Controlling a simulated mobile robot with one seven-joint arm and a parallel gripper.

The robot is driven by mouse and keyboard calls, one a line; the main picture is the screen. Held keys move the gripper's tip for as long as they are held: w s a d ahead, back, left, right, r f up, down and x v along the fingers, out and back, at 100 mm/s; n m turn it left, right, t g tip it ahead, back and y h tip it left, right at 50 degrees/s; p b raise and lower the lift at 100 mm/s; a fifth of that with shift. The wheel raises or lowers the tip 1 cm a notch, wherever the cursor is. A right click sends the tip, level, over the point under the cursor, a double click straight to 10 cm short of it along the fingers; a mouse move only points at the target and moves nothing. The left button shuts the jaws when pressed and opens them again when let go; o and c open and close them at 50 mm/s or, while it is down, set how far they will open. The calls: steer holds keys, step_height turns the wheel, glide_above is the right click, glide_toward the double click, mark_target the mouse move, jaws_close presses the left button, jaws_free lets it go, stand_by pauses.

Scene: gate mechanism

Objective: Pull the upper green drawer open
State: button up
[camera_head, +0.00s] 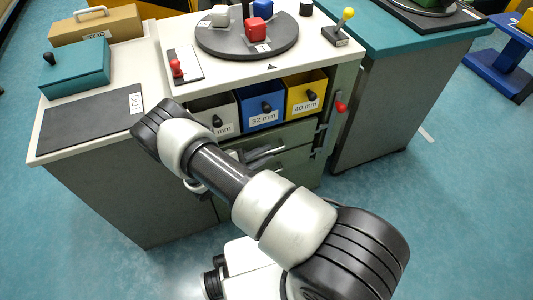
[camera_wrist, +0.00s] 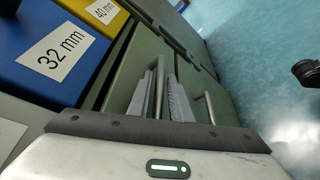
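The upper green drawer (camera_head: 291,134) sits in the cabinet right below the row of bins, and its front looks flush with the cabinet. In the wrist view the upper green drawer (camera_wrist: 132,70) shows with its metal bar handle (camera_wrist: 158,85) upright in the picture. My gripper (camera_wrist: 163,98) has one pale finger on each side of this handle, with a visible gap on the right side. It looks open around the bar; contact on the left side is hard to tell. In the head view my arm hides much of the gripper and drawer.
A lower green drawer with its own handle (camera_wrist: 210,108) is below. A blue 32 mm bin (camera_head: 260,108) and a yellow 40 mm bin (camera_head: 305,93) stand above. A red-knobbed lever (camera_head: 341,107) juts from the cabinet's right side. Floor in front is clear.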

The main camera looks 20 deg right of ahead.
steer(key=shift+w+d+f, duration=0.1)
steer(key=shift+w+d, duration=0.1)
steer(key=shift+d, duration=0.3)
jaws_close()
